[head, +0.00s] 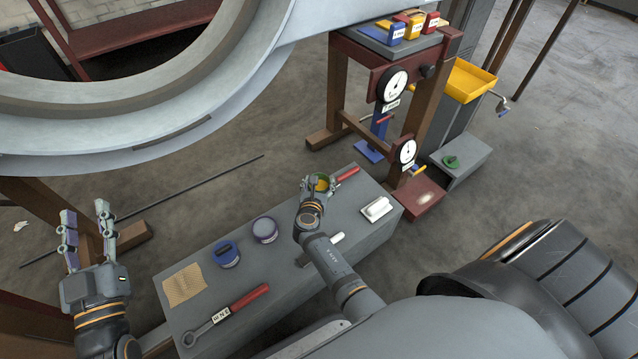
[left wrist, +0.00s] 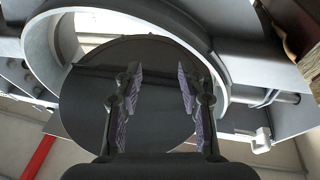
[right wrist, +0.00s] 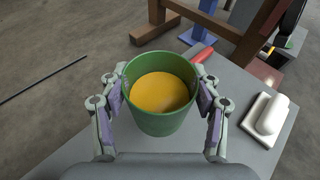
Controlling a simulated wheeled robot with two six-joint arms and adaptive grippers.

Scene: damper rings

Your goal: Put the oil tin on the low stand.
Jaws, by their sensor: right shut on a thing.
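A green tin with yellow-orange content (right wrist: 160,95), which looks like the oil tin, stands upright between the fingers of my right gripper (right wrist: 163,108). This gripper is shut on it, one finger against each side. In the head view the tin (head: 321,183) is at the far side of the grey bench, partly hidden by the gripper. I cannot tell whether its bottom touches the bench. My left gripper (head: 84,222) is open and empty at the left, clear of the bench. A low grey box (head: 462,170) with a green item on it, at the right, may be the low stand; I cannot tell for sure.
The grey bench (head: 290,270) holds a blue tin (head: 226,256), a purple-topped tin (head: 265,229), a tan mat (head: 184,285), a red-handled wrench (head: 240,305) and a white block (head: 377,209). A gauge frame (head: 425,95) stands behind. A large pale ring (head: 150,130) spans the upper left.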

